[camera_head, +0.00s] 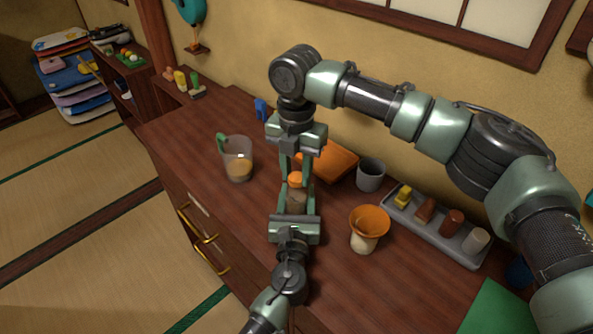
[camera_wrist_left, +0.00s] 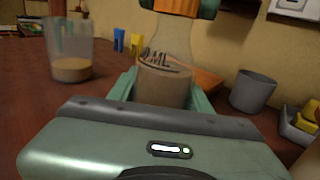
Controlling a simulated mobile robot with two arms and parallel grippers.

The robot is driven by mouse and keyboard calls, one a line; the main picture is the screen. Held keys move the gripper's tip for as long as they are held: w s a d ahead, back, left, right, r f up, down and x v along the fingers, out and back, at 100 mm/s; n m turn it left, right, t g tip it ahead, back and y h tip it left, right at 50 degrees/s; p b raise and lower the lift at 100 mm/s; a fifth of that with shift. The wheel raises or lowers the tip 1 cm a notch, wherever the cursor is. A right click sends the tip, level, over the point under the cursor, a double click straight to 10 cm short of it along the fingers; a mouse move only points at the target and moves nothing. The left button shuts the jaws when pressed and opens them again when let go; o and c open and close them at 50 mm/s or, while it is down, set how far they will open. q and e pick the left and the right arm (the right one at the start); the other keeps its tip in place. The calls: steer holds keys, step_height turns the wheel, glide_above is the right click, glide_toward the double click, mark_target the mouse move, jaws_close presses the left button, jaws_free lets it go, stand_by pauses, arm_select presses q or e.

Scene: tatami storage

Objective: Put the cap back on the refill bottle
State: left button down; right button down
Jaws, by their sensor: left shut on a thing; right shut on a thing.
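The refill bottle (camera_head: 297,201) stands upright on the wooden counter, clear above with brown contents below; it also shows in the left wrist view (camera_wrist_left: 165,85). My left gripper (camera_head: 297,206) is shut around its lower body from the near side. The orange cap (camera_head: 296,179) is at the top of the bottle, and its lower part shows at the top edge of the left wrist view (camera_wrist_left: 176,6). My right gripper (camera_head: 295,174) points down from above and is shut on the cap. I cannot tell whether the cap is seated or just above the neck.
A clear jug (camera_head: 238,158) with brown contents stands left. An orange tray (camera_head: 335,160) lies behind the bottle, near a grey cup (camera_head: 371,174). An orange funnel (camera_head: 370,219) stands to the right. A grey tray (camera_head: 438,232) holds several small items. The counter's left front is clear.

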steer(key=m, duration=1.5)
steer(key=shift+f+m, duration=0.1)
steer(key=shift+m, duration=0.3)
steer(key=m, duration=0.7)
steer(key=shift+a+m, duration=0.1)
steer(key=shift+m, duration=0.2)
steer(key=m, duration=0.8)
steer(key=c, duration=1)
jaws_free()
steer(key=shift+c, duration=0.2)
